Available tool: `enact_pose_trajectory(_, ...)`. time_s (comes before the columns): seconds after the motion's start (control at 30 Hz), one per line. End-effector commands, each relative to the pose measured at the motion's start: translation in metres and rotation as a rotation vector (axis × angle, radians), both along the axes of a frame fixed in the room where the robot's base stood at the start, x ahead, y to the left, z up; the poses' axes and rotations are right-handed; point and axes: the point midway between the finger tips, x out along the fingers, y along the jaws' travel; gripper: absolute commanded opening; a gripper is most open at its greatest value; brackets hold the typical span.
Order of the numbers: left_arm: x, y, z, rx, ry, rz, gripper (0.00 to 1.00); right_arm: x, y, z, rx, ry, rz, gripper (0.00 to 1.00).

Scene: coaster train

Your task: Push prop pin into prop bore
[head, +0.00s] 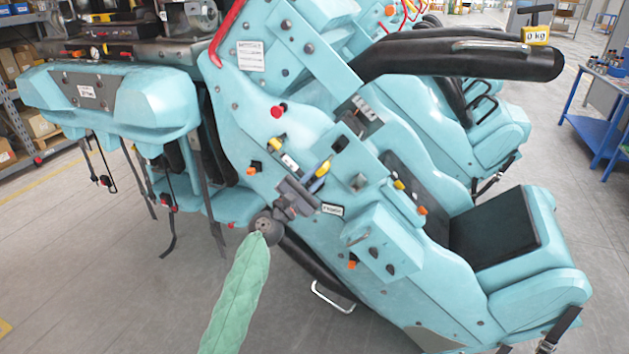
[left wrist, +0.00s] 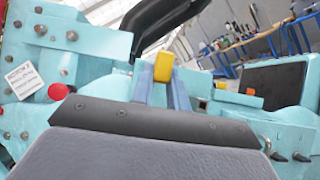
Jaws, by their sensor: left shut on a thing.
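My left gripper (head: 319,178) is in front of the side panel of the nearest turquoise coaster seat (head: 235,115). Its fingers are shut on a small yellow piece (head: 323,169), which I take to be the prop pin. In the left wrist view the yellow piece (left wrist: 163,66) stands up between the two blue-grey fingers (left wrist: 163,88). The pin's far end is hidden. I cannot make out the prop bore; the gripper and panel fittings may cover it. I cannot tell whether the pin touches the panel. My right gripper is out of view.
Several knobs and plugs stick out of the panel, including a red knob (head: 278,111) and an orange plug (head: 254,171). A box with dark knobs (head: 381,240) juts out to the lower right. A black padded bar (head: 460,58) extends above. A blue table (head: 598,125) stands far right.

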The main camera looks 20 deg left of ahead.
Motion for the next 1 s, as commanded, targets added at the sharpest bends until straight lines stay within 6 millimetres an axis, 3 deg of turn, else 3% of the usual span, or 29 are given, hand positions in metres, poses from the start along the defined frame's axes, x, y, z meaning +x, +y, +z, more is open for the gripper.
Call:
enact_pose_trajectory(0.4, 0.028, -0.001, 0.0, 0.001, -0.001, 0.0, 0.0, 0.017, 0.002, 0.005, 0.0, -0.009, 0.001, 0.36)
enact_pose_trajectory(0.67, 0.033, -0.001, 0.001, 0.0, -0.001, -0.001, 0.0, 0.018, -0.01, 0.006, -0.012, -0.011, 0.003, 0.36)
enact_pose_trajectory(1.0, 0.033, -0.001, 0.001, 0.0, -0.001, -0.001, 0.0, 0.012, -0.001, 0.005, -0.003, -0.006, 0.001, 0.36)
